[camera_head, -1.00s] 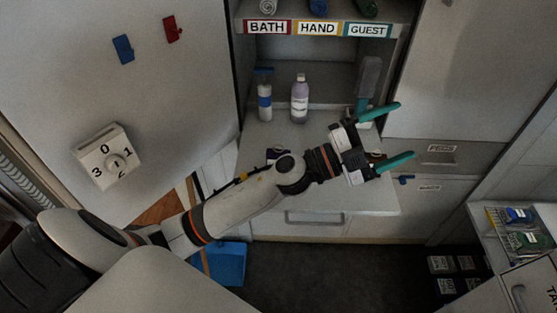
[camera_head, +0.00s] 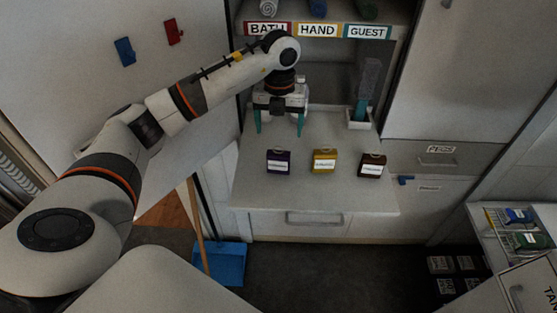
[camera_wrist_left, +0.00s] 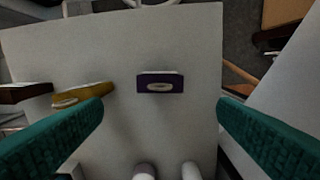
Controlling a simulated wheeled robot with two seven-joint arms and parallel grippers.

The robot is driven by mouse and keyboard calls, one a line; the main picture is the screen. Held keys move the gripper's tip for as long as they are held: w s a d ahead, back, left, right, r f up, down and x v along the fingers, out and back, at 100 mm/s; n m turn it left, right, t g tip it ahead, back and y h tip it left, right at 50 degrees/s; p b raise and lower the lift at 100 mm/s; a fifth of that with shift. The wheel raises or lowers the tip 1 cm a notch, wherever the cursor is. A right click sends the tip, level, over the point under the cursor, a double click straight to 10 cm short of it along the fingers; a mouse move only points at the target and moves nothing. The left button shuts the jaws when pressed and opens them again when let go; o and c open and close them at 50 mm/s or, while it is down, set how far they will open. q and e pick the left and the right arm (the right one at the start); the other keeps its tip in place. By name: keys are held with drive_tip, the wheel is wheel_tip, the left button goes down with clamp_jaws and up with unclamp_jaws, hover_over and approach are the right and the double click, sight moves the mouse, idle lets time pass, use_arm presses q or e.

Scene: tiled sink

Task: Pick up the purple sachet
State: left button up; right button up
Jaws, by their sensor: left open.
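The purple sachet (camera_head: 278,161) stands on the white counter, the leftmost of three sachets, with a white label on its front. In the left wrist view the purple sachet (camera_wrist_left: 160,83) is seen from above, between the two teal fingers but farther off than their tips. My left gripper (camera_head: 279,130) is open and empty, above and behind the purple sachet, fingers pointing down. It also shows in the left wrist view (camera_wrist_left: 160,110). My right gripper is not in view.
A yellow sachet (camera_head: 324,160) and a dark brown sachet (camera_head: 372,165) stand to the right on the counter (camera_head: 310,195). A teal-handled brush (camera_head: 363,100) stands in a white holder at the back right. Two bottles behind the gripper are mostly hidden in the head view.

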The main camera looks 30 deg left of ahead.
sight(279, 153)
use_arm(q)
wheel_tip(279, 153, down, 4)
drive_tip(key=shift+f+p, duration=0.2)
drive_tip(key=shift+p, duration=0.25)
drive_tip(key=f, duration=0.1)
drive_tip(key=f+p, duration=0.1)
drive_tip(key=f, duration=0.1)
drive_tip(key=f+p, duration=0.1)
drive_tip(key=f, duration=0.1)
drive_tip(key=shift+s+d, duration=0.1)
drive_tip(key=shift+s, duration=0.25)
drive_tip(key=shift+f, duration=0.15)
drive_tip(key=c, duration=1.1)
drive_tip(key=shift+o, duration=0.2)
drive_tip(key=shift+w, duration=0.1)
